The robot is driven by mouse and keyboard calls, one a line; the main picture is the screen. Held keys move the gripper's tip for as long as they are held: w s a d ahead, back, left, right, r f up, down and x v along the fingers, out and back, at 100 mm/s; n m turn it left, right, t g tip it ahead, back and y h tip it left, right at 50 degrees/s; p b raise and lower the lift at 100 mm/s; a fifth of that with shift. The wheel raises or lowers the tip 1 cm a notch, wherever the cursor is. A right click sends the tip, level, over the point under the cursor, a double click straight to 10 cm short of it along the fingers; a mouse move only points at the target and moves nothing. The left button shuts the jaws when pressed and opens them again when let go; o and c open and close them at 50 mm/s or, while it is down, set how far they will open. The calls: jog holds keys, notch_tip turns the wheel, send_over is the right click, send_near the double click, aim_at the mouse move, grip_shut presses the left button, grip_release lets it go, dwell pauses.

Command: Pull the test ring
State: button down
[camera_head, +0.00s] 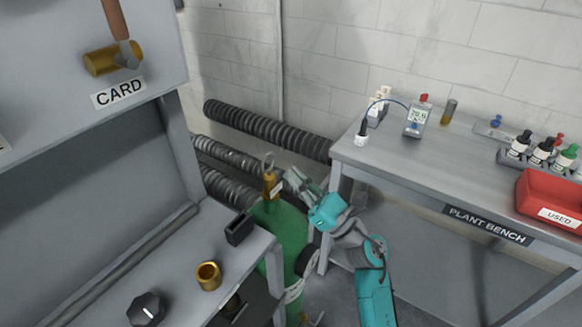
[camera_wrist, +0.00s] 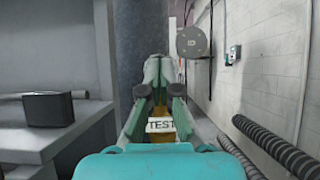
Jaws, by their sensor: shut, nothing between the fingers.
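The test ring (camera_head: 268,160) is a small grey metal loop on top of a brass valve (camera_head: 271,184), which stands upright on a green gas cylinder (camera_head: 283,235). My gripper (camera_head: 291,178) is just right of the brass valve in the head view, close to it. In the wrist view, my gripper's fingers (camera_wrist: 159,66) are together and nothing shows between them. A white label reading TEST (camera_wrist: 161,125) and some brass show below and behind the fingers. I cannot make out the ring in the wrist view. Whether the gripper touches the valve is unclear.
A grey cabinet with a shelf stands left, holding a black open box (camera_head: 239,229), a brass cup (camera_head: 208,276) and a black knob (camera_head: 146,309). Black corrugated hoses (camera_head: 265,130) run along the wall. The plant bench (camera_head: 400,165) stands right with bottles and a red bin (camera_head: 548,195).

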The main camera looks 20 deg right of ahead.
jog(key=v, duration=0.8)
jog(key=shift+s+f, duration=0.15)
jog(key=shift+f, duration=0.05)
jog(key=s+a+f+n+g+h, duration=0.1)
jog(key=s+f+n+h, duration=0.4)
jog(key=s+n, duration=0.4)
jog(key=s+a+f+n+g+h, duration=0.1)
jog(key=s+f+n+h, duration=0.3)
jog(key=s+n, duration=0.6)
jog(key=s+a+f+n+g+h, duration=0.1)
jog(key=s+f+n+g+h, duration=0.2)
jog(key=s+n, duration=0.6)
jog(key=shift+s+a+f+n+h, duration=0.35)
jog(key=shift+s+f+h, duration=1.05)
jog(key=shift+s, duration=3.2)
